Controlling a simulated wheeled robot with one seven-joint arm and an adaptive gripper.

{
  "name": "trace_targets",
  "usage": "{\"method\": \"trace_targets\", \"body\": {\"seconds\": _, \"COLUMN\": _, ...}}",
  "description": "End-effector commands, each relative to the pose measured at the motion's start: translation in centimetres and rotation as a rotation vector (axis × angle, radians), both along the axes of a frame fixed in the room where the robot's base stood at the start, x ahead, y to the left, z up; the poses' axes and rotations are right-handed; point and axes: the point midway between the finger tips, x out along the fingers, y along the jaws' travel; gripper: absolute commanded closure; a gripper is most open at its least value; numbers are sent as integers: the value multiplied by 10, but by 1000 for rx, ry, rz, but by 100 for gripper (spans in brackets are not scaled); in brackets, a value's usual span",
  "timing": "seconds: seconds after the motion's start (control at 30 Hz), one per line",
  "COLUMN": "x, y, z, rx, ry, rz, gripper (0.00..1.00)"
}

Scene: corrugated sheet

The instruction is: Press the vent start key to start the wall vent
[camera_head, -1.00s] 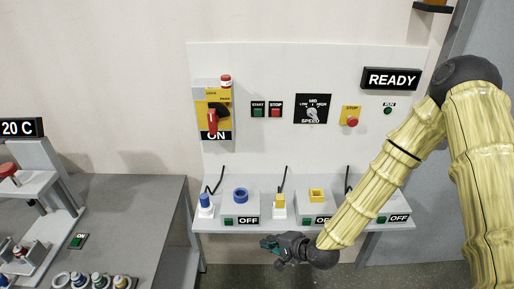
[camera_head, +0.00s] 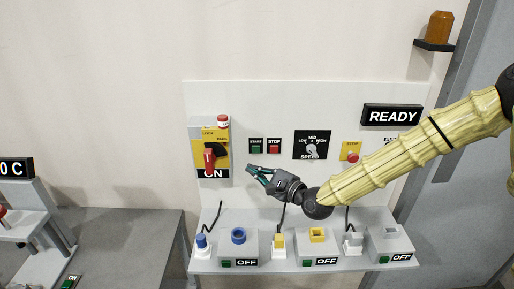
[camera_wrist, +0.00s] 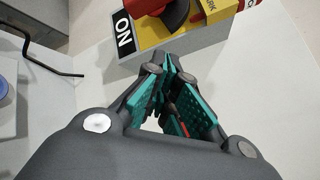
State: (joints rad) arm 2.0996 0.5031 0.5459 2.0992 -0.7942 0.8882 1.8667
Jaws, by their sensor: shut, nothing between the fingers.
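The green START key (camera_head: 256,146) sits on the white wall panel (camera_head: 300,98), left of the red STOP key (camera_head: 274,146). My gripper (camera_head: 251,169) is in front of the panel, just below the START key in the head view. Its teal fingers are shut with nothing between them. They also fill the middle of the wrist view (camera_wrist: 168,75), pointing toward the yellow switch box (camera_wrist: 180,30). I cannot tell whether the fingertips touch the panel. The START key is not visible in the wrist view. A display (camera_head: 392,115) reads READY.
The yellow switch box with a red handle (camera_head: 209,158) reads ON, left of the keys. A speed dial (camera_head: 312,147) and a yellow STOP button (camera_head: 351,152) are to the right. Below, a shelf (camera_head: 290,268) holds plugs, cables and boxes reading OFF.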

Motion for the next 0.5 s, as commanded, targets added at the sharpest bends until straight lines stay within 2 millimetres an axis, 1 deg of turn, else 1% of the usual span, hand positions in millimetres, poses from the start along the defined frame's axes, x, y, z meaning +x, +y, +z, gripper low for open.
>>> {"method": "trace_targets", "body": {"seconds": 0.33, "x": 1, "y": 2, "z": 0, "rx": 1, "ry": 0, "rz": 4, "gripper": 100}}
{"method": "trace_targets", "body": {"seconds": 0.5, "x": 9, "y": 1, "z": 0, "rx": -1, "ry": -1, "rz": 2, "gripper": 100}}
